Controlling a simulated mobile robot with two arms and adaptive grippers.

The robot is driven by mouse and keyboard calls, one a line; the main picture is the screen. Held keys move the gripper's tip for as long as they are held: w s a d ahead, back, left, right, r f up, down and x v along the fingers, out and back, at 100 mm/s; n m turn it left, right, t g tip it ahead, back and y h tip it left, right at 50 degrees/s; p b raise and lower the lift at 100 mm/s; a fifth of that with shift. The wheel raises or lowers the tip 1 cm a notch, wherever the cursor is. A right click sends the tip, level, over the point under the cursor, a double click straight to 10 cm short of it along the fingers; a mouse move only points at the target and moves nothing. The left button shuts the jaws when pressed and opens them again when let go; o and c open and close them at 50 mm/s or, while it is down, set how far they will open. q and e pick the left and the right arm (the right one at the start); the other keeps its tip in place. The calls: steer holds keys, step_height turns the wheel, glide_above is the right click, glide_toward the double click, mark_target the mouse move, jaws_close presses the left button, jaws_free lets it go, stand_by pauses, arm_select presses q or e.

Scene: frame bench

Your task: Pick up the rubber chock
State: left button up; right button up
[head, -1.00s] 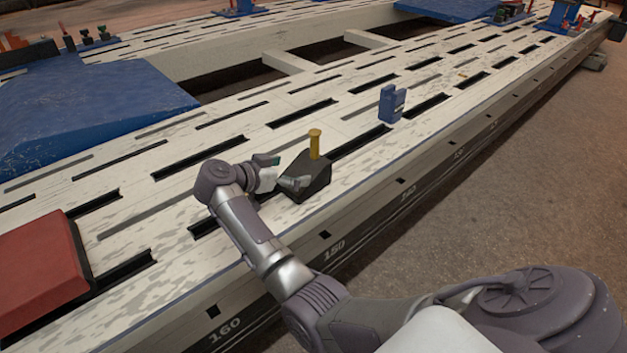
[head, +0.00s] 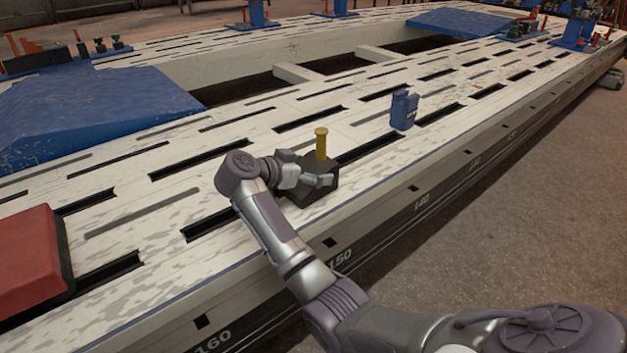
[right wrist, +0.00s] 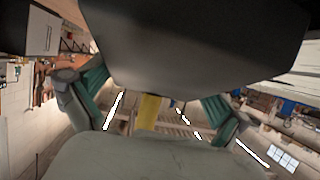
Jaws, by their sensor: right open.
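The rubber chock is a dark block (head: 301,194) with an upright yellow handle (head: 321,144). It stands on the pale slotted bench near its front edge. My right gripper (head: 304,168) is at the chock, open, with one finger in front of the block and the other behind it. In the right wrist view the dark block (right wrist: 190,45) fills the top, with the yellow handle (right wrist: 150,110) below it. The green finger pads show to either side. Whether they touch the block I cannot tell. My left gripper is not in view.
A blue block (head: 403,110) stands on the bench to the right of the chock. A red block (head: 28,262) lies at the left and a blue ramp-like piece (head: 90,115) behind. Long slots cut the bench top (head: 150,225). The floor is clear at right.

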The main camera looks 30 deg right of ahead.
steer(key=c, duration=1.3)
steer(key=shift+r, duration=0.1)
steer(key=shift+c, duration=0.8)
